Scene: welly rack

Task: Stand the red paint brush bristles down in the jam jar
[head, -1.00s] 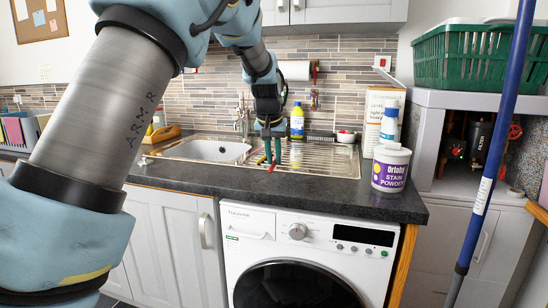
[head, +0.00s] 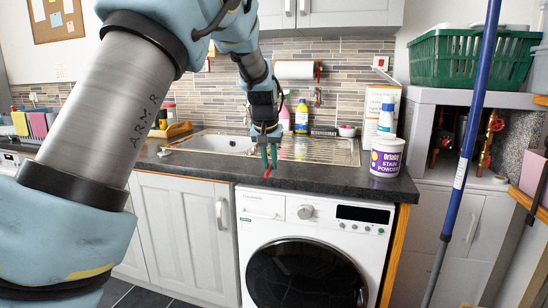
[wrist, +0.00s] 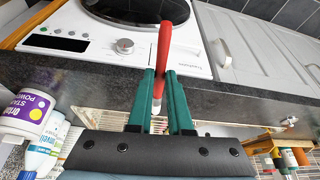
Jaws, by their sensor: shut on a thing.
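My gripper (head: 268,154) hangs over the worktop's front edge, near the sink, in the head view. Its green fingers (wrist: 158,93) are shut on the red paint brush (wrist: 164,50) in the wrist view. The red length sticks out past the fingertips, and a pale part shows between the fingers. In the head view only a short red end of the brush (head: 267,173) shows below the fingers. I cannot make out the bristles. I cannot pick out a jam jar for certain in either view.
A steel sink and drainer (head: 318,150) lie behind my gripper. A stain powder tub (head: 387,158) and bottles stand at the right end of the worktop. A wooden rack with small containers (head: 172,129) stands left of the sink. A blue pole (head: 464,160) leans at the right.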

